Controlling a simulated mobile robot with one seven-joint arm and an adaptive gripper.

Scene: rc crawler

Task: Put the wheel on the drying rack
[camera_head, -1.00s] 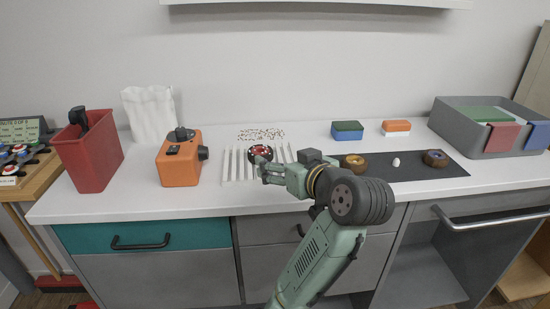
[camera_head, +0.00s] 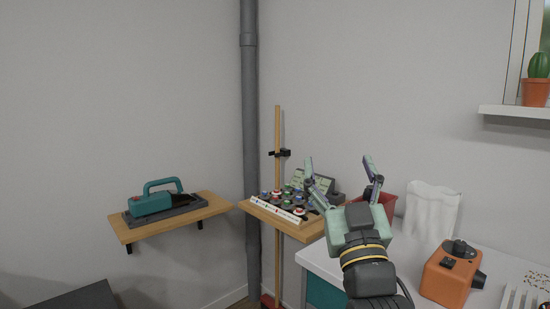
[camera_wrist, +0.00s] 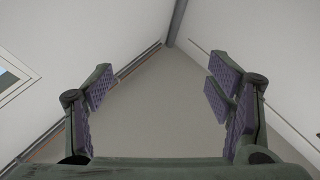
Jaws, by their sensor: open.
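My gripper (camera_head: 341,167) is raised with its two fingers wide apart and nothing between them. It also shows open and empty in the wrist view (camera_wrist: 160,90), against bare ceiling and walls. No wheel can be made out on the visible part of the rack or elsewhere now.
An orange machine (camera_head: 448,275) and a white crumpled bag (camera_head: 432,212) stand on the white bench. A red bin (camera_head: 387,201) is partly behind my gripper. A wooden shelf (camera_head: 300,228) holds a board of knobs; another shelf (camera_head: 215,205) holds a teal tool (camera_head: 150,204).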

